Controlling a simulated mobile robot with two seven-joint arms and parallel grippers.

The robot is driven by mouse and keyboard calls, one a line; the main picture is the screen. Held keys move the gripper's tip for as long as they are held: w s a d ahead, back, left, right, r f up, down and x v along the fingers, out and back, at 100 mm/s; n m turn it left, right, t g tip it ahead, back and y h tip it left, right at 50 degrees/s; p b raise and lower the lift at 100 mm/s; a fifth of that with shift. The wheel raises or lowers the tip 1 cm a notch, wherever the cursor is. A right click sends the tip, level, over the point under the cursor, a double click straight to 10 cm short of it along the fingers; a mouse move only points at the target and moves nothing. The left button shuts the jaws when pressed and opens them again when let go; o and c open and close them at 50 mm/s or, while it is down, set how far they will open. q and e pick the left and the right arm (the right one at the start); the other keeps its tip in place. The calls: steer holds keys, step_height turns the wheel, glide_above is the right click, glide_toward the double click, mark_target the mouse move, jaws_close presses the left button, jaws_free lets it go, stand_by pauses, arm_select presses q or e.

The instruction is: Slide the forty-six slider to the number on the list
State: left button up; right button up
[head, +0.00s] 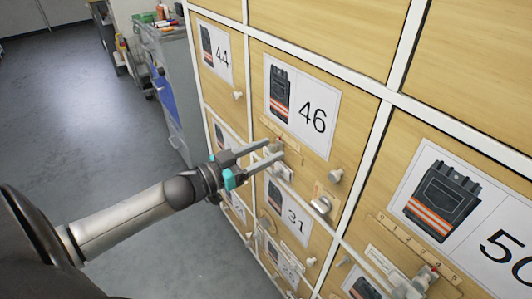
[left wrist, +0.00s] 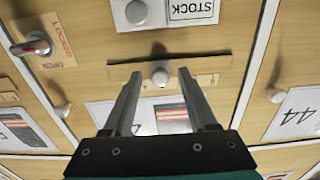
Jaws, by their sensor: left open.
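The drawer marked 46 (head: 351,110) carries a card with a picture of dark trousers with orange bands. Its slider strip (head: 273,127) runs below the card; its digits are too small to read. My left gripper (head: 275,149) is open at the strip, pointing at the drawer front. In the left wrist view, which is upside down, the round slider knob (left wrist: 160,76) sits between the two open fingertips, with a gap on each side. The strip (left wrist: 207,80) runs behind it. No list with a number can be made out. My right gripper is not in view.
Below the strip are a STOCK plate (left wrist: 193,10), a drawer knob (head: 335,175) and a lock (head: 322,206). Drawers 44 (head: 222,58), 31 (head: 295,222) and 50 (head: 508,247) surround it. A grey cabinet (head: 170,85) stands at the left; the floor (head: 75,110) is clear.

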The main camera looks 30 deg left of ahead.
arm_select(q)
steer(key=shift+w, duration=0.15)
jaws_close()
stand_by(0.4)
steer(key=shift+d, duration=0.1)
stand_by(0.9)
